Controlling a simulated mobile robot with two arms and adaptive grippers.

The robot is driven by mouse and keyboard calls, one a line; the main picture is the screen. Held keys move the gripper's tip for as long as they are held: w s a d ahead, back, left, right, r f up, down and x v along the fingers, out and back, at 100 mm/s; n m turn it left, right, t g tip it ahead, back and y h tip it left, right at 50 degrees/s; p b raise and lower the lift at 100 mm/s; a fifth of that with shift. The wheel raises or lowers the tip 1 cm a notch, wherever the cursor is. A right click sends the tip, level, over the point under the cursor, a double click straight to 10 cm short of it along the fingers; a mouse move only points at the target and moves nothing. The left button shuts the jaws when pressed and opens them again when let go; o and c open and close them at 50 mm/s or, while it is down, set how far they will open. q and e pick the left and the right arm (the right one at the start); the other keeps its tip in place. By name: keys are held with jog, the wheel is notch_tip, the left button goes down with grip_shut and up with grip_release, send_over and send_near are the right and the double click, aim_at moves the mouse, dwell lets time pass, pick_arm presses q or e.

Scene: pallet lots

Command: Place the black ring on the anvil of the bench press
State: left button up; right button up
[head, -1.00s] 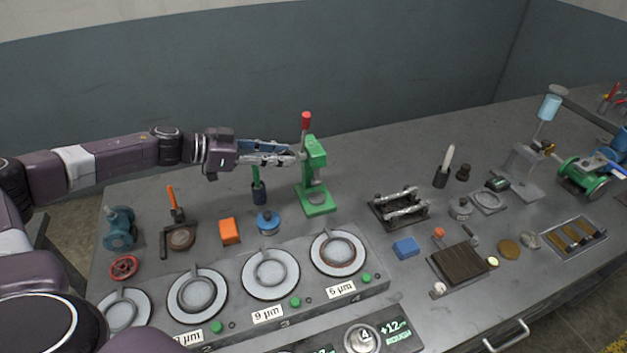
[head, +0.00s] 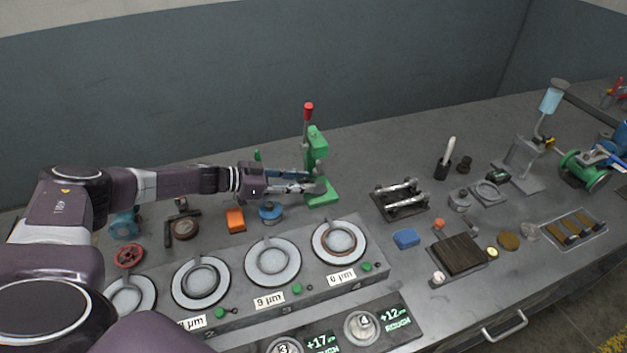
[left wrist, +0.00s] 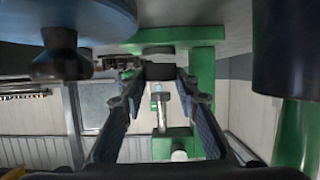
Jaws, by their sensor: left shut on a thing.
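The bench press is green with a red-knobbed lever (head: 308,112); its green base (head: 325,195) and column stand on the bench. My left gripper (head: 312,187) is at the press, its fingertips over the base below the head. In the left wrist view, which looks upside down, the gripper (left wrist: 160,78) is shut on a small dark piece, apparently the black ring (left wrist: 160,71). The dark anvil (left wrist: 155,48) shows just beyond it with a narrow gap; contact is hard to judge. The silver ram (left wrist: 160,100) hangs on the opposite side. My right gripper is out of view.
A blue round pot (head: 271,212) and an orange block (head: 235,220) stand left of the press, near my gripper. A row of round lapping plates (head: 272,280) lies in front. A black rack with metal rollers (head: 402,205) is to the right.

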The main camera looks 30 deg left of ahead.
aim_at(310, 182)
pick_arm(q)
jog(key=x, duration=0.1)
jog(key=p+x, duration=0.1)
jog(key=x, duration=0.1)
jog(key=shift+w+d+r, duration=0.3)
jog(key=shift+w, duration=0.05)
jog(key=shift+f, duration=0.35)
jog(key=shift+a, duration=0.1)
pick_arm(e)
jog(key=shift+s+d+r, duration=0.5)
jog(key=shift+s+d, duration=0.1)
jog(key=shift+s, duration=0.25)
pick_arm(q)
jog(key=o, duration=0.6)
jog(key=shift+f, duration=0.2)
jog(key=shift+o, duration=1)
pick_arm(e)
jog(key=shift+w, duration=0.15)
pick_arm(q)
jog(key=shift+r, duration=0.1)
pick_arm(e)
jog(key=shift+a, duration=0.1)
